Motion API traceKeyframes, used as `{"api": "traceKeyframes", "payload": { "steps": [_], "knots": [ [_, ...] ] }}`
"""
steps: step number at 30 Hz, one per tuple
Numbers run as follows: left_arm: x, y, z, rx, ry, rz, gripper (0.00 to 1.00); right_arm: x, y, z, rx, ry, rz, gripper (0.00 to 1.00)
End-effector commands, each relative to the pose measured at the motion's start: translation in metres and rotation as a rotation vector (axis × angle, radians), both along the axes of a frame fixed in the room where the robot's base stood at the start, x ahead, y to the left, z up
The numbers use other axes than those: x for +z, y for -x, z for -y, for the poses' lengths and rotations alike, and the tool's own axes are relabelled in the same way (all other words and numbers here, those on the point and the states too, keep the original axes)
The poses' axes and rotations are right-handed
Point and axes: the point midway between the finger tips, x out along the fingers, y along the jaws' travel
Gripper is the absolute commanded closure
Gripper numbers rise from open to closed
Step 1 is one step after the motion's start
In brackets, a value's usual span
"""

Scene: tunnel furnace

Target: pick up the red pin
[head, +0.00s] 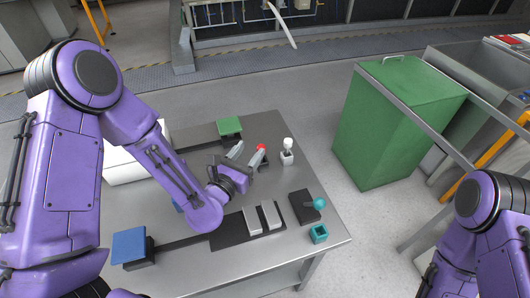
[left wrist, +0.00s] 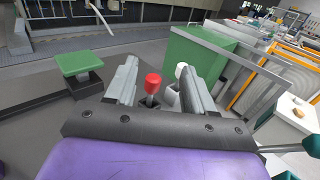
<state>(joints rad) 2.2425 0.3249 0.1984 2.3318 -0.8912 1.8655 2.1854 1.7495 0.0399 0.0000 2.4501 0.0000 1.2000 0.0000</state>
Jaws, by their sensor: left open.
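The red pin (left wrist: 153,83) stands upright in a dark holder in the left wrist view, seen between the two grey fingers of my left gripper (left wrist: 157,67). The fingers are apart and no contact with the pin shows. In the head view, only the red top of the pin (head: 261,147) shows beside the right-hand finger of my left gripper (head: 247,152), which hides its lower part. My right arm is at the lower right of the head view, and its gripper is out of sight.
A white-topped pin (head: 288,143) in a light holder stands just right of the red pin. A green block (head: 229,126) lies behind, a blue one (head: 129,245) at front left. Grey bars, a teal ball (head: 320,203) and a teal box (head: 318,233) are nearer. A green bin (head: 385,120) stands beyond the table.

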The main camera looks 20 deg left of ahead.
Motion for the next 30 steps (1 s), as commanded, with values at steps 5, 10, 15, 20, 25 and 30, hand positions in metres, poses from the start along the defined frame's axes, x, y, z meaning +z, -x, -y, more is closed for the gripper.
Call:
{"api": "traceKeyframes", "payload": {
  "steps": [5, 10, 15, 20, 25, 30],
  "knots": [
    [-0.025, 0.000, 0.000, -0.001, -0.003, -0.004, 0.47, -0.010, 0.000, 0.000, 0.000, 0.000, 0.000, 1.00],
    [-0.069, 0.001, 0.001, -0.004, -0.004, -0.006, 0.47, -0.013, 0.000, 0.000, 0.000, 0.000, 0.000, 1.00],
    [-0.084, -0.015, 0.004, -0.004, -0.003, 0.004, 0.47, -0.006, 0.000, 0.000, 0.000, 0.000, 0.000, 1.00],
    [-0.085, -0.031, 0.008, -0.005, -0.003, 0.003, 0.47, -0.003, 0.000, 0.000, 0.000, 0.000, 0.000, 1.00],
    [-0.084, -0.061, 0.013, -0.004, -0.003, 0.003, 0.47, 0.005, 0.000, 0.000, 0.000, 0.001, 0.001, 1.00],
    [-0.086, -0.075, 0.016, -0.004, -0.001, -0.001, 0.47, 0.006, 0.000, 0.000, 0.000, 0.000, 0.000, 1.00]
  ]
}}
